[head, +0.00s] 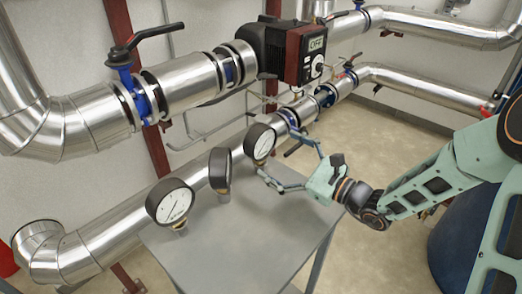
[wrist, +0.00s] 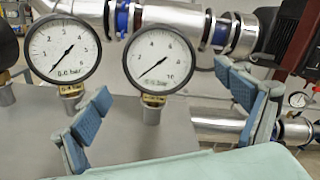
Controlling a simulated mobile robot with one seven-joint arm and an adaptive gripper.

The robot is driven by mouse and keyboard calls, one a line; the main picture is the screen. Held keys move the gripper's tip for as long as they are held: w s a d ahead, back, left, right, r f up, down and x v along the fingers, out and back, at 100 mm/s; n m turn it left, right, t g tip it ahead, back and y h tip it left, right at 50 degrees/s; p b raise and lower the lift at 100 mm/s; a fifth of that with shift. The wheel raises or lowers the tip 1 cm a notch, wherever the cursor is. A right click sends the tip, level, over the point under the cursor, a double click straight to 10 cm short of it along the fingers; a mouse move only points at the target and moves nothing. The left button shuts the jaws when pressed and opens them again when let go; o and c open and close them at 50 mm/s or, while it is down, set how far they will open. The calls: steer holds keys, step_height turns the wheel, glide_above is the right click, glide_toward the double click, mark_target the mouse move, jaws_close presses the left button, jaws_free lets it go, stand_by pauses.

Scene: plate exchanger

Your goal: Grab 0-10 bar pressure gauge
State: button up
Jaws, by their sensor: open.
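The 0-10 bar pressure gauge (wrist: 160,60) has a round white face, a black rim and a brass fitting. In the wrist view it is upright and lies between my gripper's two fingers, ahead of them; I see no contact. In the head view it is the farthest gauge (head: 261,141) on the grey table. My gripper (wrist: 163,84) is open and empty, with blue pads spread wide. In the head view my gripper (head: 275,152) reaches in from the right, just short of the gauge. The gauge's foot is partly hidden in the head view.
A 0-6 bar gauge (wrist: 63,50) stands close to the left in the wrist view. A third gauge (head: 171,203) stands at the near left of the grey table (head: 250,235). Metal pipes (head: 85,245) run behind the table. The table's front right is clear.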

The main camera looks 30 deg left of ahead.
mark_target(266, 144)
steer(key=x, duration=0.6)
steer(key=shift+a+r, duration=0.3)
steer(key=c, duration=1.5)
steer(key=shift+c, duration=1.1)
steer(key=shift+r, duration=0.15)
